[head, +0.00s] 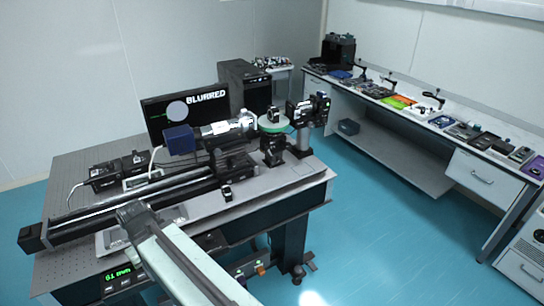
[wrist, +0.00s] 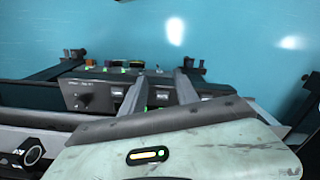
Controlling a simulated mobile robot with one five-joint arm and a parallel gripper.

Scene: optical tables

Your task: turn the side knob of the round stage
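The round stage, a disc with a green rim (head: 272,126), sits on a black mount near the right end of the optical table (head: 310,182). A small black part stands on the disc. Its side knob is too small to make out in the head view. In the wrist view the two grey fingers of my gripper (wrist: 160,88) stand apart with nothing held between them. The gripper points at a dark control unit (wrist: 95,92) and the floor. The round stage is not in the wrist view, and the fingers cannot be made out in the head view.
A camera-like assembly (head: 228,128) on a long black rail lies left of the stage, and another black optic (head: 308,110) stands right of it. A monitor (head: 187,112) behind reads "BLURRED". A side bench (head: 400,108) runs along the right. The blue floor (head: 385,235) between is clear.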

